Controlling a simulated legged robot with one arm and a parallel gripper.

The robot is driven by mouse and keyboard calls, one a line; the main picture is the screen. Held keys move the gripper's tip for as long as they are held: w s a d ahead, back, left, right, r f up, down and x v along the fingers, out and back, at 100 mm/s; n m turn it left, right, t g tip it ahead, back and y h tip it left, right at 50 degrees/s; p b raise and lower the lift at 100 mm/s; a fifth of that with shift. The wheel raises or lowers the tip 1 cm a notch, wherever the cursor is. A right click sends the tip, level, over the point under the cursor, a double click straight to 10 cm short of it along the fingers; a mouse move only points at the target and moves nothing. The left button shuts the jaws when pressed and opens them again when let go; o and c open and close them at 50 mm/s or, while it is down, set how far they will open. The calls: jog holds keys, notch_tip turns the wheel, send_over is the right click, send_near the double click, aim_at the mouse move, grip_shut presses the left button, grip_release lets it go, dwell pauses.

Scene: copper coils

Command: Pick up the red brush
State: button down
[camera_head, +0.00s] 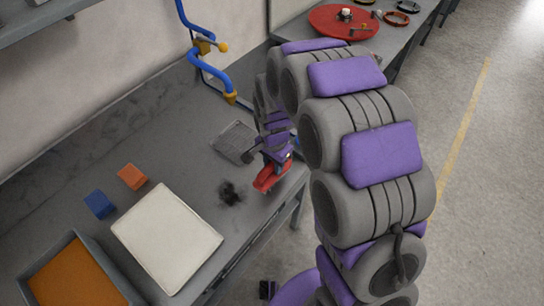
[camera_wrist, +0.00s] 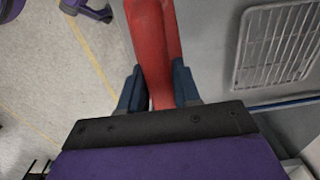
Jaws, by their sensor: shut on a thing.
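The red brush (camera_head: 268,179) is in my gripper (camera_head: 279,165) near the front edge of the bench, in the head view. In the wrist view the red brush (camera_wrist: 152,45) runs up between the two blue-grey fingers of my gripper (camera_wrist: 159,90), which are shut on it from both sides. Its far end is cut off by the top of the wrist view. I cannot tell exactly how high it is above the bench.
The grey bench (camera_head: 180,165) holds a wire grate (camera_head: 236,141), a dark tuft (camera_head: 231,193), an orange block (camera_head: 132,176), a blue block (camera_head: 99,204), a white board (camera_head: 167,238) and an orange-filled tray (camera_head: 78,283). A blue lamp-like arm (camera_head: 209,68) stands behind. Floor is open at right.

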jog(key=s+d+r+p, duration=0.1)
jog(key=s+p, duration=0.1)
jog(key=s, duration=1.1)
jog(key=shift+d, duration=0.3)
jog(key=shift+r, duration=0.1)
jog(key=c, duration=1.3)
grip_release()
jog(key=shift+c, duration=0.2)
jog(key=c, duration=0.4)
